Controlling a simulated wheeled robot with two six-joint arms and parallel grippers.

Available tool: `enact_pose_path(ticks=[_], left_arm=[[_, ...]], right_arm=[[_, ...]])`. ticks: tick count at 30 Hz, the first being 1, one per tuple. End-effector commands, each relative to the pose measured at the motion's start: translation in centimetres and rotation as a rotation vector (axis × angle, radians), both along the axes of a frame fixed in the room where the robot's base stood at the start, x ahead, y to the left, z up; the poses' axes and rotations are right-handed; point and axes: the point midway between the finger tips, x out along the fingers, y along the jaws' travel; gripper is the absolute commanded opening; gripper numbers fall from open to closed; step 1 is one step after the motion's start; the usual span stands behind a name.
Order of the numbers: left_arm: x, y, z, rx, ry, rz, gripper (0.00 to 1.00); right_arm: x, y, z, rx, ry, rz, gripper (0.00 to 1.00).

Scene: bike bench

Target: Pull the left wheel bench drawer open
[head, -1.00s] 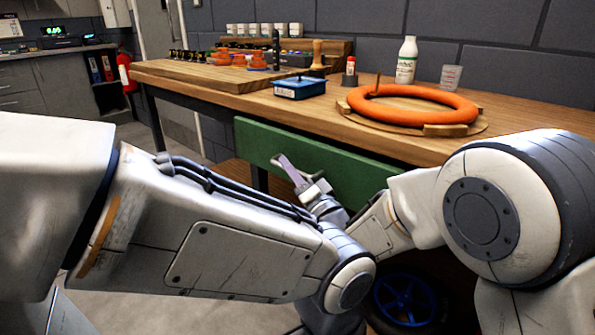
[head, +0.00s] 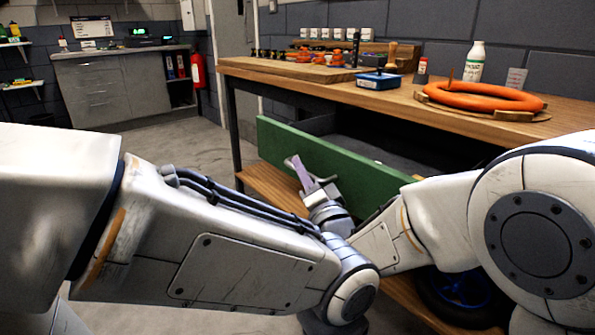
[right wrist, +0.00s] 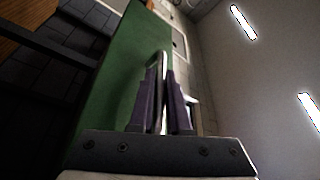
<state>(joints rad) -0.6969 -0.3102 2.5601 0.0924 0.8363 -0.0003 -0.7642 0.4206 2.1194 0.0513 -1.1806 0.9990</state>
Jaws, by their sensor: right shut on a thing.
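The green drawer front (head: 345,165) of the bench stands out from under the worktop, tilted in the head view by perspective. The dark inside of the drawer (head: 380,150) shows behind it. My right gripper (head: 301,171), with purple fingers, is at the outer face of the drawer front. In the right wrist view its fingers (right wrist: 160,105) are shut on the pale metal drawer handle (right wrist: 160,62), with the green front (right wrist: 118,85) just beside them. The gripper hides part of the handle in the head view. My left arm crosses the foreground; its gripper is out of view.
On the wooden worktop (head: 400,100) are a blue box (head: 378,81), an orange ring (head: 480,97) on a wooden stand, and a white bottle (head: 475,62). A blue-hubbed wheel (head: 465,290) is below. Clear floor (head: 180,150) lies left of the bench.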

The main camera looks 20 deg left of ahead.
Motion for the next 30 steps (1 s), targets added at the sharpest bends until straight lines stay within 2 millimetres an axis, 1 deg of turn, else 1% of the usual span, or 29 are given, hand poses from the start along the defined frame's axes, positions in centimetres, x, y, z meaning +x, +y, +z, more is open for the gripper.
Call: enact_pose_path(ticks=[1, 6, 17, 18, 20, 21, 30], left_arm=[[0.01, -0.01, -0.20, 0.000, 0.000, 0.000, 0.50], [0.00, -0.01, -0.31, 0.000, 0.000, 0.000, 0.50], [0.00, 0.00, -0.30, 0.000, 0.000, 0.000, 0.50], [0.00, 0.00, -0.30, 0.000, 0.000, 0.000, 0.50], [0.00, 0.00, -0.30, 0.000, 0.000, 0.000, 0.50], [0.00, 0.00, -0.30, 0.000, 0.000, 0.000, 0.50], [0.00, 0.00, -0.40, 0.000, 0.000, 0.000, 0.50]], right_arm=[[-0.30, -0.13, -0.21, -0.003, 0.002, -0.002, 0.00], [-0.59, -0.60, -0.14, -0.002, 0.003, -0.016, 0.00], [-0.59, -0.80, -0.12, -0.002, 0.002, -0.021, 0.00], [-0.59, -0.80, -0.12, -0.002, 0.002, -0.021, 0.19], [-0.59, -0.80, -0.12, -0.002, 0.002, -0.021, 0.42], [-0.58, -0.78, -0.11, -0.002, 0.002, -0.021, 0.45], [-0.70, -0.69, -0.10, -0.001, 0.001, -0.018, 0.45]])
